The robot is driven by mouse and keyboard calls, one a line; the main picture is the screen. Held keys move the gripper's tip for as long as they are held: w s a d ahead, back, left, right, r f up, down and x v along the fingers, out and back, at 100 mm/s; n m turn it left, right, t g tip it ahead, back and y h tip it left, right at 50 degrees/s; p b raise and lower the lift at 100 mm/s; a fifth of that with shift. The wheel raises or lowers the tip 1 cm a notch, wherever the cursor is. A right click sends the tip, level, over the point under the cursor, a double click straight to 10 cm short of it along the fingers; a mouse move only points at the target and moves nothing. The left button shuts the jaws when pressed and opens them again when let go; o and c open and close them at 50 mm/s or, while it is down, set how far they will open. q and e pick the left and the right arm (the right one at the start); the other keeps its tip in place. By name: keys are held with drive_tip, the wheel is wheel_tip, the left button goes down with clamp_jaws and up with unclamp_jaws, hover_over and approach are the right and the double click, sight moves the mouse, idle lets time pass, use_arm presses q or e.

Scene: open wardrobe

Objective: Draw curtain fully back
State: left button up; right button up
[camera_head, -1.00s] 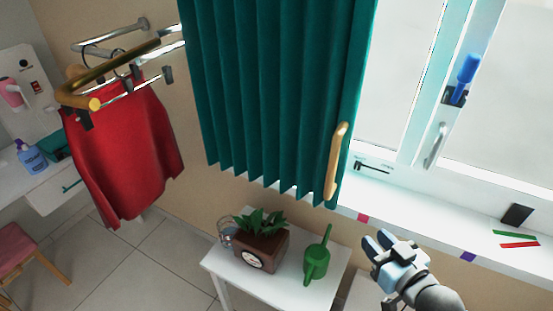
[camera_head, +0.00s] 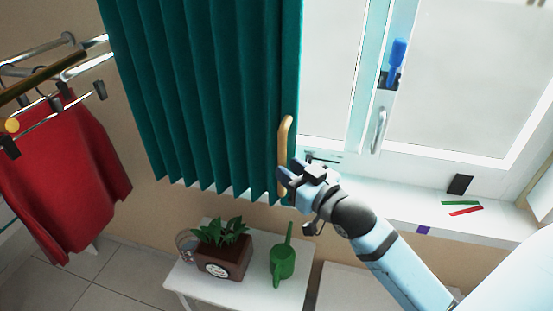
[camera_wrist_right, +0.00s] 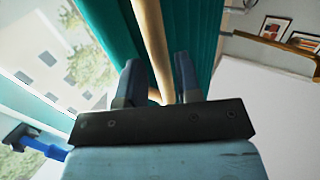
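The green pleated curtain (camera_head: 205,90) hangs over the left part of the window. A tan wooden handle (camera_head: 284,135) runs down its right edge; it also shows in the right wrist view (camera_wrist_right: 152,40). My right gripper (camera_head: 291,174) is at the lower part of this handle. In the right wrist view its two fingers (camera_wrist_right: 160,85) stand apart on either side of the handle, with gaps visible, so it looks open around it. The arm hides the handle's lower end in part. My left gripper is not in view.
A white side table (camera_head: 210,295) below the curtain holds a potted plant (camera_head: 222,255) and a green watering can (camera_head: 283,262). A red garment (camera_head: 65,170) hangs on a rail at left. The sill (camera_head: 400,200) carries a black item and coloured strips.

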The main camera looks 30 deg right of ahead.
drive_tip(key=w, duration=0.4)
drive_tip(key=shift+w+a+p, duration=0.25)
drive_tip(key=shift+w+p, duration=0.05)
clamp_jaws()
drive_tip(key=w+a+p, duration=0.2)
drive_tip(key=w+a, duration=1.1)
drive_tip(key=w, duration=0.2)
drive_tip(key=shift+w+a+p, duration=0.3)
drive_tip(key=shift+w, duration=0.05)
